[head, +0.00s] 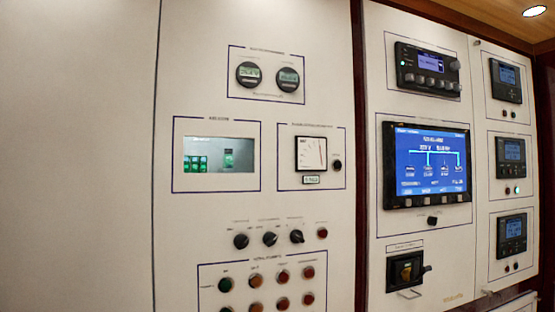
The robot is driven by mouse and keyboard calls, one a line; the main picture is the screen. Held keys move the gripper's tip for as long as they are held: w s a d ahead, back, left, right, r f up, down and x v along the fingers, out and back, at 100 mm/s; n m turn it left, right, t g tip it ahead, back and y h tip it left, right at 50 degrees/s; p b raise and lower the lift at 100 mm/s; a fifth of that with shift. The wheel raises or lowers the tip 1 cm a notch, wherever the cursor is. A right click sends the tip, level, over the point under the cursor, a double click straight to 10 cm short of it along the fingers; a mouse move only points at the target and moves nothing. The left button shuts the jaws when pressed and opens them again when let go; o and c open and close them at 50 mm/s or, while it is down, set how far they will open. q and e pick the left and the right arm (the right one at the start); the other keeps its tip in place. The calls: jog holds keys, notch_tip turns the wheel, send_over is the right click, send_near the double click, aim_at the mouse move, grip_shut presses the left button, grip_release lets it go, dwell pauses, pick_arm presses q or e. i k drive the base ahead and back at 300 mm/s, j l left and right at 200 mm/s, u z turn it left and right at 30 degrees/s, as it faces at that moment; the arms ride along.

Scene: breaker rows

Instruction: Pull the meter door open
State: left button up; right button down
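Neither of my grippers is in the head view. The view shows a wall of white cabinet panels. A square analog meter (312,153) with a white face sits in a thin blue outline on the middle panel, with a small label display below it. To its left is a rectangular window (219,155) with green lit parts behind it. Two round digital gauges (266,76) sit above. I cannot tell which panel is the meter door. A small light handle (410,293) shows low on the right panel, and another light handle (488,292) lies farther right.
A large blue screen (428,163) and a black radio-like unit (427,71) are on the right panel. Several small displays (511,150) line the far right. Rotary knobs (269,239) and coloured buttons (256,281) sit low in the middle. The left panel (75,160) is bare.

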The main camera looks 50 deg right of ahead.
aim_at(278, 75)
jog(key=z, duration=1.4)
